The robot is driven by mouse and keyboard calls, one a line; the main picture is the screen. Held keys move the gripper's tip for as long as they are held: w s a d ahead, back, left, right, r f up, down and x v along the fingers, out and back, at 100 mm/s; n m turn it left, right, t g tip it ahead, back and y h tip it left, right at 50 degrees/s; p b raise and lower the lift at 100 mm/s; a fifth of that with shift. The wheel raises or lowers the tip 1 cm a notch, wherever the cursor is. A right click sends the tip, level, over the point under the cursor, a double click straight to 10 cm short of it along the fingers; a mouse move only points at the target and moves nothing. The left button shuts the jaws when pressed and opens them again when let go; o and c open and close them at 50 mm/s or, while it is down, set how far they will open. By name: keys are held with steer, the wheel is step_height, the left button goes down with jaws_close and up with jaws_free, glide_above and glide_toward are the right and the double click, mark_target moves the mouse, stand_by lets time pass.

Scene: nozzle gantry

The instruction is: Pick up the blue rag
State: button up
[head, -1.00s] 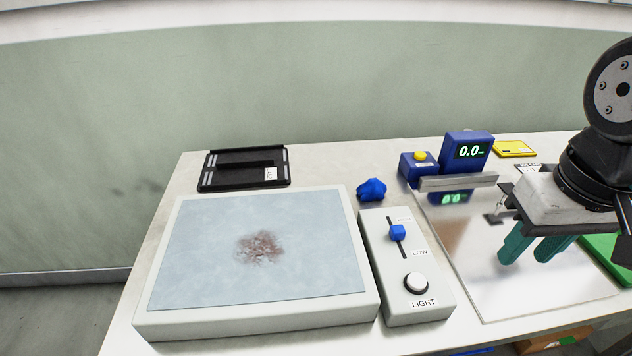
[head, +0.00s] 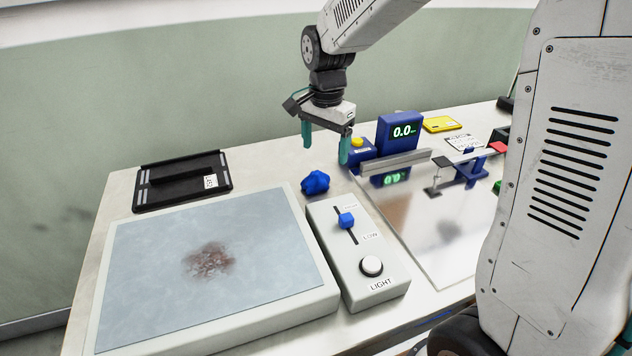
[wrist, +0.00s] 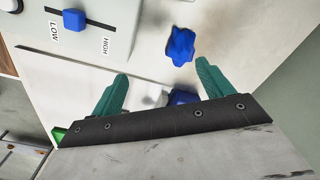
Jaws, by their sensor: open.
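The blue rag (head: 315,182) is a small crumpled bundle on the table, between the light panel and the blue display unit. In the wrist view the rag (wrist: 181,46) lies beyond the fingertips, nearer the right finger. My gripper (head: 325,146) is above the table, a little above and behind the rag in the head view, with its teal fingers pointing down. It is open and empty, and apart from the rag. The two spread fingers (wrist: 163,74) also show in the wrist view.
A control box (head: 357,255) with a blue slider and a light knob stands in front of the rag. A light panel (head: 318,300) is at left. A black tray (head: 150,190) lies behind it. The blue display (head: 400,132) and yellow-button box (head: 367,152) stand right of my gripper.

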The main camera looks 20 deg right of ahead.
mark_target(316, 172)
steer(key=w+f, duration=0.1)
steer(key=f, duration=0.1)
steer(key=w+f+m, duration=0.1)
steer(key=w, duration=0.1)
steer(key=w+a+f+m, duration=0.1)
steer(key=w+f, duration=0.1)
steer(key=shift+w+f, duration=0.1)
steer(key=shift+f, duration=0.2)
steer(key=f, duration=0.5)
steer(key=d+f, duration=0.1)
steer(key=f, duration=0.1)
steer(key=shift+f, duration=0.3)
steer(key=shift+a, duration=0.1)
steer(key=c, duration=1)
